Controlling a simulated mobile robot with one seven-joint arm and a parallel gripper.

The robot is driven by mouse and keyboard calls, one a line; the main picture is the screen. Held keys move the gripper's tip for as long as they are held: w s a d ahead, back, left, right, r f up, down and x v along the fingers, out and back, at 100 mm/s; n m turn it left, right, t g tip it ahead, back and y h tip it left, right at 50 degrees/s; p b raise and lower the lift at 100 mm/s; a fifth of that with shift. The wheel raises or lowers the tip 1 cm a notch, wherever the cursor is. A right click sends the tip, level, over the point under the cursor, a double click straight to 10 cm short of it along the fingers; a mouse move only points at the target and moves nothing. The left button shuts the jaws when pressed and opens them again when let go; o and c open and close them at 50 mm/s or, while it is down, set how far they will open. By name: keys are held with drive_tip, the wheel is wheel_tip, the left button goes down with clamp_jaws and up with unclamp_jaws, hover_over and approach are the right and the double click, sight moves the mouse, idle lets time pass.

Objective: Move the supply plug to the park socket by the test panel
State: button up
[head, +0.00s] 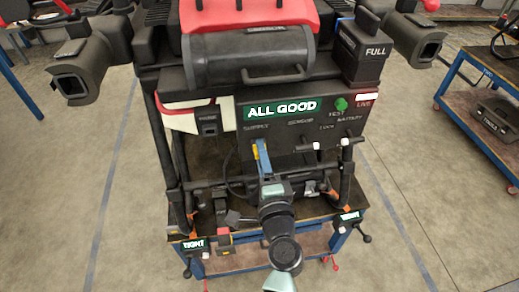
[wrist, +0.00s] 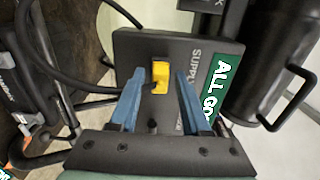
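The supply plug (wrist: 160,72) is a yellow block seated at the SUPPLY label on the dark test panel (wrist: 130,45) in the wrist view. A black cable runs from it to the left. My gripper (wrist: 160,76) is open, one blue finger on each side of the plug, with a visible gap to both. In the head view my gripper (head: 262,155) is in front of the panel (head: 285,140), below the SUPPLY label, and mostly hides the plug. A small dark socket box (head: 208,124) sits left of the panel; its label is too small to read.
The panel has a lit ALL GOOD sign (head: 282,108), a green knob (head: 341,104) and white-tipped levers (head: 346,141). A black tank (head: 250,57) is above. A FULL box (head: 365,55) stands at upper right. Black frame legs flank the panel.

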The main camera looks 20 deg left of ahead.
clamp_jaws()
drive_tip(key=shift+s+d, duration=0.1)
idle(1.2)
drive_tip(key=shift+v, duration=2.9)
